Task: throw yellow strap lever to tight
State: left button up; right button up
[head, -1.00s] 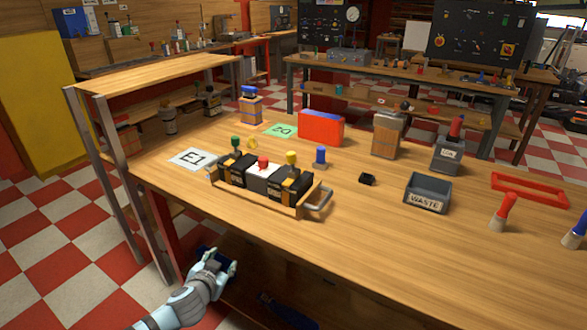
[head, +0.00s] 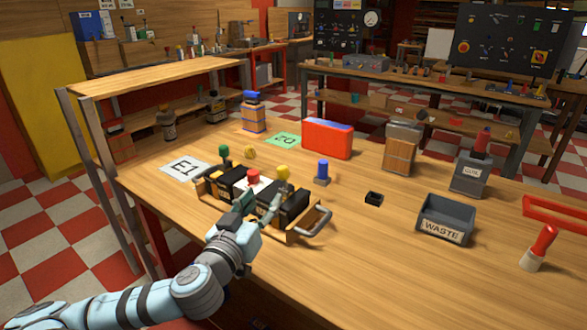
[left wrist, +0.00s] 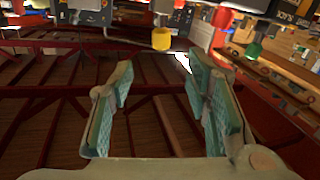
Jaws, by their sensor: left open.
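The yellow strap lever shows as a yellow knob (head: 283,172) standing up on the right part of a black and grey unit (head: 292,203) on the table. In the left wrist view a yellow knob (left wrist: 162,38) shows near the top, ahead of the fingers. A red knob (head: 253,176) is at the middle of the unit and a green knob (head: 223,150) at its far left. My left gripper (head: 259,205) is open at the near side of the unit, just below and left of the yellow knob. My arm hides part of the unit's front. My right gripper is out of view.
A blue knob on a small base (head: 322,170) stands behind the unit. A metal handle (head: 313,222) sticks out at its right end. A black block (head: 374,198) and the waste bin (head: 446,218) are to the right.

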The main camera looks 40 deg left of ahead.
aim_at(281, 174)
pick_arm(q)
jog(key=b+x, duration=0.1)
jog(key=x, duration=0.2)
jog(key=b+x, duration=0.1)
jog(key=x, duration=0.3)
jog(key=shift+s+a+r, duration=0.1)
jog(key=shift+a+r, duration=0.05)
jog(key=shift+r, duration=0.1)
jog(key=b+x, duration=0.1)
jog(key=x, duration=0.4)
jog(key=shift+w+f, duration=0.1)
jog(key=shift+w, duration=0.25)
jog(key=shift+w+a, duration=0.1)
jog(key=shift+w, duration=0.3)
jog(key=shift+c, duration=1)
grip_shut()
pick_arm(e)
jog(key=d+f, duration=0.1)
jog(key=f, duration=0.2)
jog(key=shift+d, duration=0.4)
